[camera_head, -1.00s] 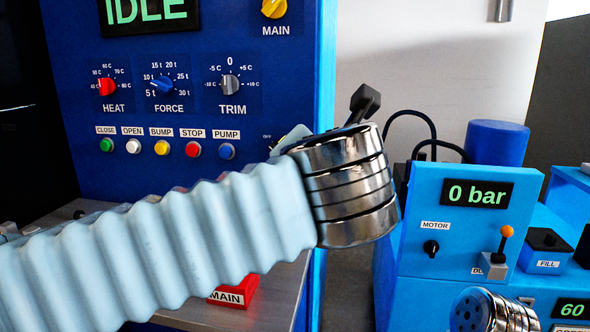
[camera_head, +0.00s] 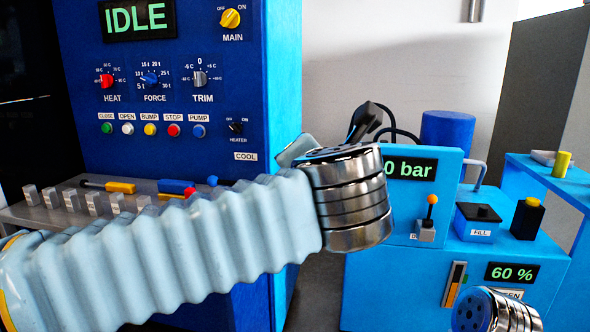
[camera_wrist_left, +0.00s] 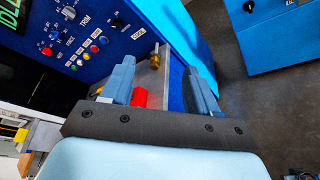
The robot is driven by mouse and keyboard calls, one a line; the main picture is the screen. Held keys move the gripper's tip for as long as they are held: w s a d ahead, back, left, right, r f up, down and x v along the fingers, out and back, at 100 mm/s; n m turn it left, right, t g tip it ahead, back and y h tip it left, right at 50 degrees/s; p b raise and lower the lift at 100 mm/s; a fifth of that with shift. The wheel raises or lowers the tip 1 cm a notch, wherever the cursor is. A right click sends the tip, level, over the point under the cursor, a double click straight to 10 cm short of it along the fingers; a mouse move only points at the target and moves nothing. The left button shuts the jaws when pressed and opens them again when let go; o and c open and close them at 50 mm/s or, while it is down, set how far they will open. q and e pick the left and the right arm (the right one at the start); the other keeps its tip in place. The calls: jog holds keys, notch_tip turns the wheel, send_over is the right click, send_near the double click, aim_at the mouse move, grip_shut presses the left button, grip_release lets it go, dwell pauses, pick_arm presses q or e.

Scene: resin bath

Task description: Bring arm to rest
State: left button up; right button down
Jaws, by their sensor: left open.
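My left arm crosses the head view from the left in a ribbed pale-blue sleeve (camera_head: 200,240) and ends in a shiny metal wrist (camera_head: 350,200). The wrist hangs in front of the blue bath unit and covers part of its "0 bar" display (camera_head: 412,169). In the left wrist view my left gripper (camera_wrist_left: 160,82) is open, its two blue-grey fingers apart with nothing held between them. A red block (camera_wrist_left: 140,97) and a brass fitting (camera_wrist_left: 155,60) show beyond the fingers. A metal end of my right arm shows at the bottom right; its gripper is out of frame.
A blue control panel (camera_head: 270,60) reading IDLE stands at the left, with a grey bench (camera_head: 35,213) carrying several blocks and tools below it. The bath unit has a lever (camera_head: 430,212) and a FILL box (camera_head: 480,222). A blue cylinder (camera_head: 447,140) stands behind.

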pick_arm(q)
jog(key=w+a+f+m, duration=0.1)
jog(key=w+f+m, duration=0.4)
jog(key=f, duration=0.4)
jog(key=w+a+f+m, duration=0.1)
jog(key=w+f+m, duration=0.1)
jog(key=w+f, duration=0.6)
notch_tip(320, 180, down, 21)
jog(key=w+a+m+g+h, duration=0.2)
jog(key=a+m, duration=0.1)
jog(key=m, duration=0.5)
jog(key=s+a+f+m+g+h, duration=0.25)
jog(key=s+f+m, duration=0.2)
jog(key=f, duration=0.95)
jog(key=s+a+f+m+g, duration=0.1)
jog(key=s+f+m+g, duration=0.1)
jog(key=s+f, duration=0.3)
jog(key=s+a+f+m+g+h, duration=0.1)
jog(key=s+f+g, duration=0.3)
jog(key=s, duration=0.8)
jog(key=s+a+f+m+g, duration=0.3)
jog(key=s+f+g, duration=0.1)
jog(key=s+f, duration=0.4)
jog(key=shift+s, duration=0.55)
jog(key=shift+f, duration=0.1)
